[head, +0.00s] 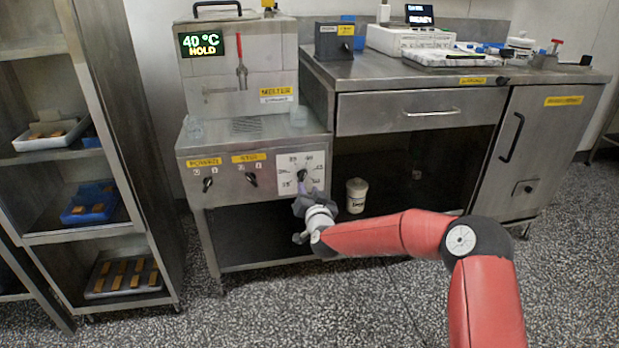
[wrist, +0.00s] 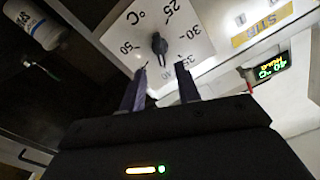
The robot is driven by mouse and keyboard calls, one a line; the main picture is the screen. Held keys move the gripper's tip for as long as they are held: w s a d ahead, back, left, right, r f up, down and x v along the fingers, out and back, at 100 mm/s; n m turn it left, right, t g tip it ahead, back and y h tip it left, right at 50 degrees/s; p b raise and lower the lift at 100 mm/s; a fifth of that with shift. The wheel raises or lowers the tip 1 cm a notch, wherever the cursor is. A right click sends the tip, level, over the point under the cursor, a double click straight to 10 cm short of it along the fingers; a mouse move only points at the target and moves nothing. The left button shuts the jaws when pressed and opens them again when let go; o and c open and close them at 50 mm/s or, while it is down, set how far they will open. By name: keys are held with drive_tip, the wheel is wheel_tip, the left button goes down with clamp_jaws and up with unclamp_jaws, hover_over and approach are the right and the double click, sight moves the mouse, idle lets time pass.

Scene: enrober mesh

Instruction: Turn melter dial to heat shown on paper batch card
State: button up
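The melter (head: 225,85) stands on a steel cabinet. Its green and yellow display (head: 201,44) reads 40 °C HOLD. The black melter dial (head: 303,175) sits on a white scale plate at the right of the front panel. In the wrist view the dial (wrist: 160,44) is just beyond the fingertips, and its long end lies toward the 40 mark. My gripper (head: 308,196) is in front of the plate. In the wrist view my gripper (wrist: 161,68) is open, its two purple fingers apart with nothing between them.
Two more black knobs (head: 208,184) are left on the panel, under yellow labels. A white tub (head: 357,195) stands on the lower shelf at the right. A rack (head: 85,235) with trays of brown pieces is at the left. The speckled floor in front is clear.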

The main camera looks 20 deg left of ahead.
sight(304, 178)
drive_tip(key=shift+p+x, duration=0.4)
drive_tip(key=shift+x, duration=3)
drive_tip(key=shift+a, duration=0.1)
drive_tip(key=shift+c, duration=0.4)
clamp_jaws()
